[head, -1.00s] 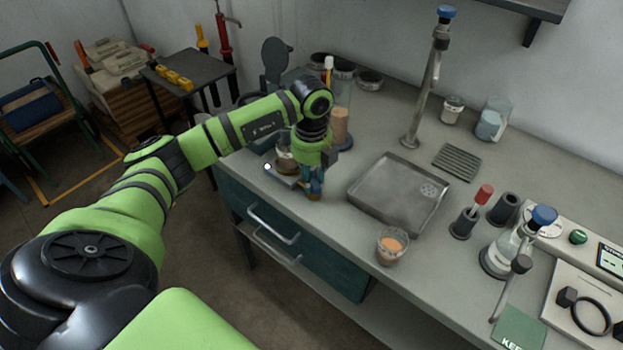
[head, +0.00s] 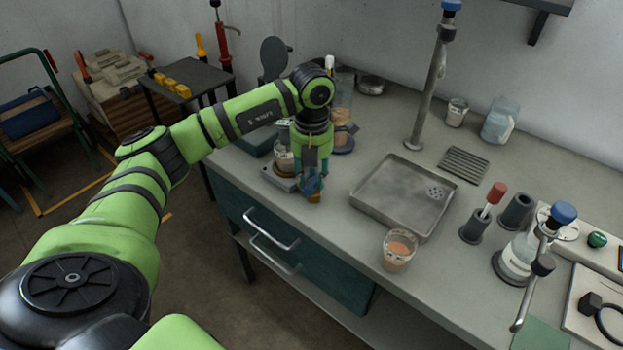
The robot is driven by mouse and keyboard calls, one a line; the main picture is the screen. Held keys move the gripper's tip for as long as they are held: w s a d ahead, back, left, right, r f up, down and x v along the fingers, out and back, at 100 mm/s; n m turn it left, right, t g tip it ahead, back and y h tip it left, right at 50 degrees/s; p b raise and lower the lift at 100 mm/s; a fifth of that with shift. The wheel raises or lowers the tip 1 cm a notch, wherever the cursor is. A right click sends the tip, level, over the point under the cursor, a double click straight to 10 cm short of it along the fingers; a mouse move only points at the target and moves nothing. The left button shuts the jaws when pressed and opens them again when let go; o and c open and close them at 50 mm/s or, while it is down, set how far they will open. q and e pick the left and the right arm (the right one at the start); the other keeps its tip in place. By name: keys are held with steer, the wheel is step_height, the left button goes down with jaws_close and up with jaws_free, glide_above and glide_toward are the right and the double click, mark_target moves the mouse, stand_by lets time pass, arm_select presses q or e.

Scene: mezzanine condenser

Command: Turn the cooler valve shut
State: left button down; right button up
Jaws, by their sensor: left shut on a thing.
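My left gripper (head: 314,191) points down at the front edge of the bench, just right of a small grey device (head: 279,178) with a glass vessel on it. Two blue knobs show: one on top of the tall metal tap (head: 425,85) at the back, one (head: 564,212) above a flask at the right. I cannot tell which part is the cooler valve. My right gripper is not in view.
A steel tray (head: 403,195) lies right of my left gripper, with a beaker of orange liquid (head: 399,251) at its front. Dark holders (head: 475,225), a red-handled tool (head: 496,193) and a flask (head: 515,258) stand further right. A drawer (head: 290,250) lies below the bench edge.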

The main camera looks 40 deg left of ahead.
mark_target(312, 180)
arm_select(q)
steer(key=shift+m, duration=0.7)
steer(key=c, duration=0.9)
jaws_free()
step_height(312, 180, up, 12)
steer(key=shift+r, duration=0.1)
